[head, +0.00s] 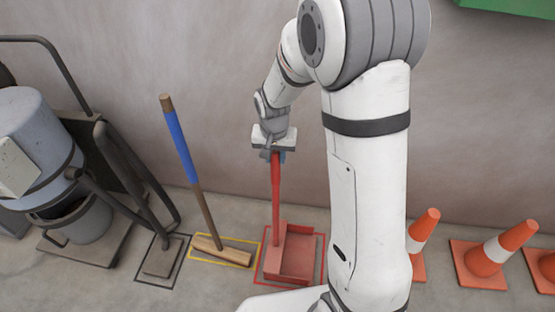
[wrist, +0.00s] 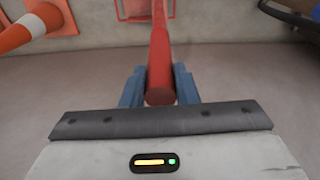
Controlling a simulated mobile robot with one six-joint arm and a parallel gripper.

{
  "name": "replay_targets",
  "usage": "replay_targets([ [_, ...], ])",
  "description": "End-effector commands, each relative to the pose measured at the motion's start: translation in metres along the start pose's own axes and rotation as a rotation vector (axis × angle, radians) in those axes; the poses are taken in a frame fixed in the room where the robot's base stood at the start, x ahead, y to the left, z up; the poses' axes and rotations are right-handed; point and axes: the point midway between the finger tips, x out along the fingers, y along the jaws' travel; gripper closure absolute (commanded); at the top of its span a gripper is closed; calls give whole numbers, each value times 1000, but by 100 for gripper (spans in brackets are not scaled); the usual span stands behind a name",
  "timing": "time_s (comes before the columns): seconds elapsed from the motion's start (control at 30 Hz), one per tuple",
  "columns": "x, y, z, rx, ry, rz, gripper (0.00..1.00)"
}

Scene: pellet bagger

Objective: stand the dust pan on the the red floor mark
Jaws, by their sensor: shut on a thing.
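The red dust pan (head: 297,262) has a tall upright red handle. It stands upright within the red floor mark (head: 321,240), a red outline on the floor; whether its base touches the floor is hard to tell. My gripper (head: 274,154) is shut on the top part of the handle. In the wrist view, the blue fingers of my gripper (wrist: 160,88) sit on both sides of the red handle (wrist: 160,60), and part of the pan and outline shows at the top edge.
A broom (head: 217,243) stands in a yellow outline just left. A black outline (head: 142,280) holds a dark-based tool further left, beside a grey drum (head: 40,140) on a trolley. Orange cones (head: 487,256) stand to the right. The wall is close behind.

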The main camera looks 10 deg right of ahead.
Motion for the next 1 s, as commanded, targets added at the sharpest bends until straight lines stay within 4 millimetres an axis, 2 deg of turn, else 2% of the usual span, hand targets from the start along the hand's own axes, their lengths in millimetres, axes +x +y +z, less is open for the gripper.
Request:
replay_targets([
  [0.1,12,0,1,-1,0,0,100],
  [0.43,15,-1,2,-1,1,-1,100],
  [0.47,14,0,2,-1,0,0,71],
  [0.5,14,0,2,-1,0,0,68],
  [0.7,13,-1,2,-1,0,0,51],
  [1.0,9,-1,1,-1,1,-1,51],
])
